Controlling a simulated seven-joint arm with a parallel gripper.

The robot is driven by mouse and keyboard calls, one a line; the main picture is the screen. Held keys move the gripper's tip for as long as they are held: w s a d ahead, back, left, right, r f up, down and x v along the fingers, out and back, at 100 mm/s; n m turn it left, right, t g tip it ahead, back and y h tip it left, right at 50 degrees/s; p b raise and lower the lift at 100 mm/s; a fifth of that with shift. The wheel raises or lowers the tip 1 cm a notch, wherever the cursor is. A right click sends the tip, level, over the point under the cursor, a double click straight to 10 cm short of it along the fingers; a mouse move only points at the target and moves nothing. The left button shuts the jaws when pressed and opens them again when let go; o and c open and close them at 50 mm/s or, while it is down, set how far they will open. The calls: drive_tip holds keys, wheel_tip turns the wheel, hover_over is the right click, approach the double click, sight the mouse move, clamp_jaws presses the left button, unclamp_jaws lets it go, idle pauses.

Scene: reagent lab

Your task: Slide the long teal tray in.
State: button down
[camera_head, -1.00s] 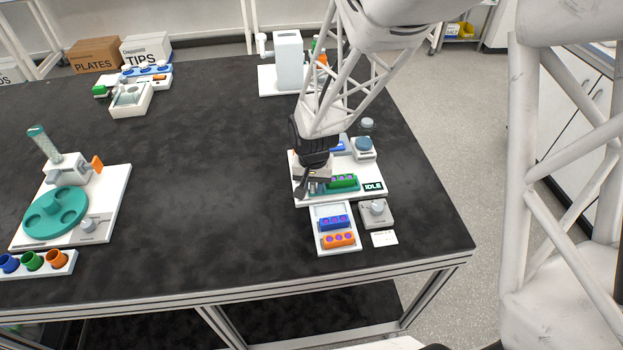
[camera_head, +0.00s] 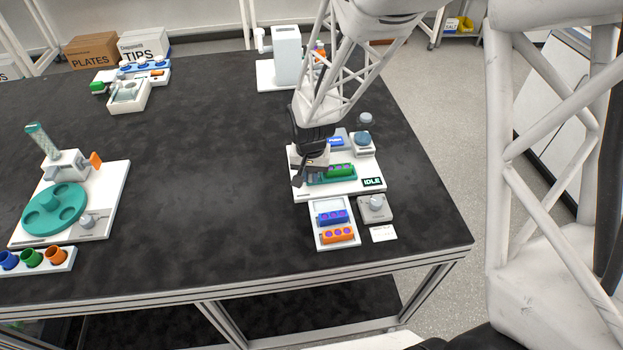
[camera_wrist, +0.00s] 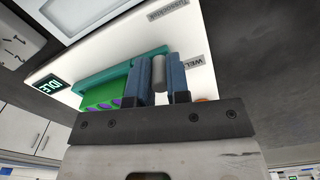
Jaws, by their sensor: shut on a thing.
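The long teal tray (camera_head: 317,179) lies on the white device base, with a green block (camera_head: 340,170) with purple wells on it. In the wrist view the tray (camera_wrist: 152,52) shows as a teal edge beside the green block (camera_wrist: 103,91). My gripper (camera_head: 302,180) is at the tray's left end. In the wrist view its blue fingers (camera_wrist: 161,78) are shut on a grey upright post (camera_wrist: 158,72) at the tray's end. The post's foot and much of the tray's left end are hidden by my gripper.
In front stand a white rack (camera_head: 334,226) with blue and orange blocks and a grey knob box (camera_head: 375,208). A dial device (camera_head: 363,139) stands behind right. The table left of my gripper is clear.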

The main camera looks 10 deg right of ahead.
drive_tip(key=shift+w, duration=1.05)
drive_tip(key=c, duration=1.4)
unclamp_jaws()
drive_tip(key=shift+r, duration=3.9)
drive_tip(key=shift+o, duration=0.6)
